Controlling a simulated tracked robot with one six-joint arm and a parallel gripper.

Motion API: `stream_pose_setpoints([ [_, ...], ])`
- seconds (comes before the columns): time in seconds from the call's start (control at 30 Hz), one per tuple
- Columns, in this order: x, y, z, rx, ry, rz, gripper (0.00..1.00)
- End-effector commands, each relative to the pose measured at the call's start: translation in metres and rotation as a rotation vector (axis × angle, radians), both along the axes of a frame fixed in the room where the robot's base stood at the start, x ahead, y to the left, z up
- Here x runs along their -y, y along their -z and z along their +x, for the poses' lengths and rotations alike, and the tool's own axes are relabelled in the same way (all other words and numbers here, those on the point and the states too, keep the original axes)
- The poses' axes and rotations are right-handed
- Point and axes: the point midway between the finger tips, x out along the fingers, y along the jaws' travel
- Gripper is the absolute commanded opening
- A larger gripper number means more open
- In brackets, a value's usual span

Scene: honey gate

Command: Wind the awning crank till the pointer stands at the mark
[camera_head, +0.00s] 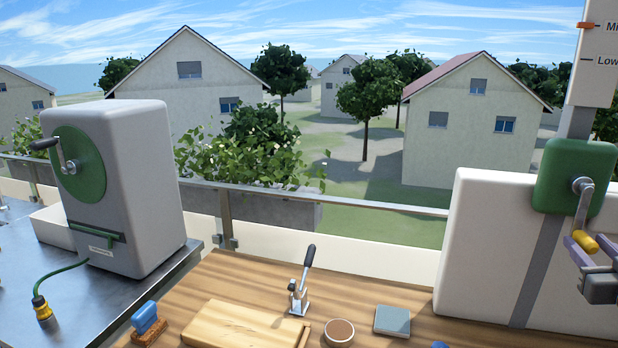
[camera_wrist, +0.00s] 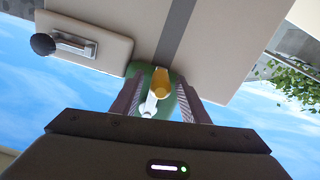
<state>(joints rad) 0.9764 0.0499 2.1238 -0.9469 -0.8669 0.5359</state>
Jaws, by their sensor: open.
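The awning crank (camera_head: 583,205) sits on a green gearbox (camera_head: 562,175) on a white wall at the right of the head view. Its bare metal arm hangs downward and ends in a yellow handle (camera_head: 585,243). My gripper (camera_head: 592,258) is at the handle, partly cut off by the right edge. In the wrist view my gripper (camera_wrist: 160,103) is open, with its fingers on either side of the yellow handle (camera_wrist: 161,84); contact cannot be told. A white scale board (camera_head: 594,75) above has an orange marker (camera_head: 589,25) by "Mi…" and a dark tick by "Low…"; its top is cut off.
A grey machine (camera_head: 140,190) with a green disc and black-knobbed crank stands on the metal table at left. The wooden counter holds a board (camera_head: 240,325), a lever tool (camera_head: 302,285), a round bowl (camera_head: 339,332) and a grey-green square (camera_head: 392,320). A railing runs behind.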

Motion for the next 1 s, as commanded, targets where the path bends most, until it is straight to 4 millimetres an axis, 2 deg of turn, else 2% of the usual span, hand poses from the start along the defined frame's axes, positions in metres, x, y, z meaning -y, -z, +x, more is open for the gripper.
stream_pose_setpoints([
  [1.0, -0.017, -0.001, -0.055, 0.001, 0.002, -0.001, 0.41],
])
